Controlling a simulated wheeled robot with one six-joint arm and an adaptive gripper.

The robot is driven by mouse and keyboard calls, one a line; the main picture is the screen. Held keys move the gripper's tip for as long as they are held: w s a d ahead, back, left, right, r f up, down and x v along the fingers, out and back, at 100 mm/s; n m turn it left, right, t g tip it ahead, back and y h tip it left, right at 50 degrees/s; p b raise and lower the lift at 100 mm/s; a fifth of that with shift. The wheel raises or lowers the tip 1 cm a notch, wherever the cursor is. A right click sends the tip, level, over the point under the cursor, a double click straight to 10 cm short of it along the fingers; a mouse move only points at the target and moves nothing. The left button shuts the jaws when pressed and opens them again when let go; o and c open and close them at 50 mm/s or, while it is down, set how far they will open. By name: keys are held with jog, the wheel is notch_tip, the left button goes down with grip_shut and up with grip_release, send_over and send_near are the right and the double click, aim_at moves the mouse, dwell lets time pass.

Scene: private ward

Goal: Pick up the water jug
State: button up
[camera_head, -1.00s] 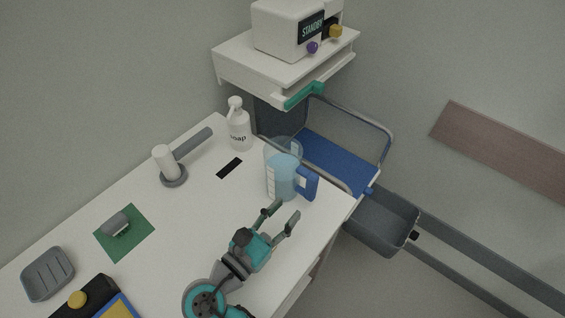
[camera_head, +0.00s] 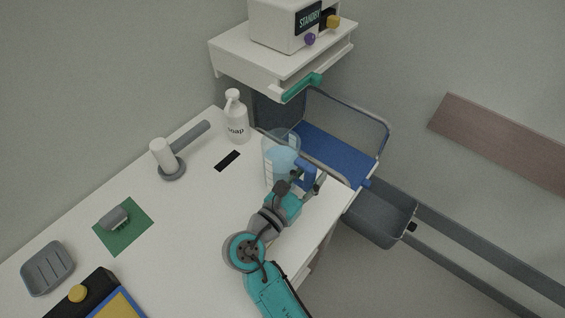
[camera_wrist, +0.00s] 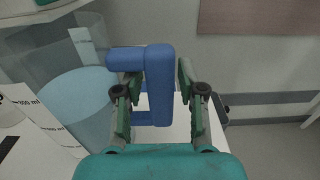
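The water jug (camera_head: 278,150) is clear, holds blue water and has a blue handle. It stands upright near the right corner of the white table (camera_head: 200,235). In the wrist view the jug body (camera_wrist: 68,100) is at the left and its blue handle (camera_wrist: 159,75) is in the middle. My gripper (camera_head: 306,186) is at the handle. In the wrist view my gripper (camera_wrist: 158,92) is open, with one finger on each side of the handle's upright bar. The left finger is between the jug body and the bar. A gap shows at the right finger.
A soap bottle (camera_head: 236,118) stands behind the jug. A shelf (camera_head: 240,62) with a STANDBY device is above. The table's middle is mostly clear.

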jog(key=shift+r, duration=0.1)
grip_shut()
